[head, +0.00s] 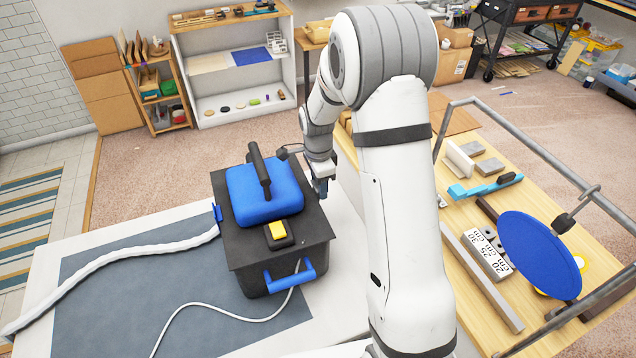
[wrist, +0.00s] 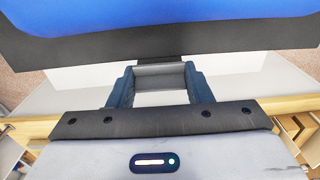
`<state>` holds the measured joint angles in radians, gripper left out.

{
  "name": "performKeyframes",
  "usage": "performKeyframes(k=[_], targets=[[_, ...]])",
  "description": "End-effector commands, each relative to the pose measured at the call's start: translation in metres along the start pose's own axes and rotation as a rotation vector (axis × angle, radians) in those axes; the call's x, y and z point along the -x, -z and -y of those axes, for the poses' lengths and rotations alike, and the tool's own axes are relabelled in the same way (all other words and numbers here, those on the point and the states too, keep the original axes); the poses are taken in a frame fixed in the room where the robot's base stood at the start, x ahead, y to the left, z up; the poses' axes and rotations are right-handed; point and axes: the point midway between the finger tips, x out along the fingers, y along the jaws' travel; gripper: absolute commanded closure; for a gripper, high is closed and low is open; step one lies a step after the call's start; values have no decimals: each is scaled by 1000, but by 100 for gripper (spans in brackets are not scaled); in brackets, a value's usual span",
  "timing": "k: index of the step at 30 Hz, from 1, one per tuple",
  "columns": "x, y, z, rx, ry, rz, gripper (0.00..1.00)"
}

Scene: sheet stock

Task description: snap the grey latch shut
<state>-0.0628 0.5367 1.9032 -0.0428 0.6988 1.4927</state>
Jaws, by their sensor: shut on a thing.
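The black box (head: 250,250) with a blue top (head: 240,200) and a black handle (head: 259,168) stands on a white-edged table. My gripper (head: 321,187) is at the box's right side, pointing down, close to the lid's edge. In the wrist view my gripper's dark blue fingers (wrist: 160,72) stand on either side of the grey latch (wrist: 160,70), a short grey piece just below a small black tab at the lid's dark rim (wrist: 80,55). My gripper is shut on the latch. In the head view the latch is hidden behind my gripper, and its exact angle is hard to tell.
A yellow switch (head: 277,230) and a blue front handle (head: 290,277) are on the box. A white hose (head: 120,262) and a thin cable (head: 215,309) lie on the table. A wooden bench (head: 470,215) with a blue disc (head: 540,254) stands to the right.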

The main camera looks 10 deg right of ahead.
Motion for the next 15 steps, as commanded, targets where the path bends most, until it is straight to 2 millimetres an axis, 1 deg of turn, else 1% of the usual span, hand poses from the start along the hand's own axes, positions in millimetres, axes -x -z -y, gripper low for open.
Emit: performKeyframes(k=[9,15], targets=[[-2,8,0,-5,-1,126,77],[-4,9,0,-1,-3,164,78]])
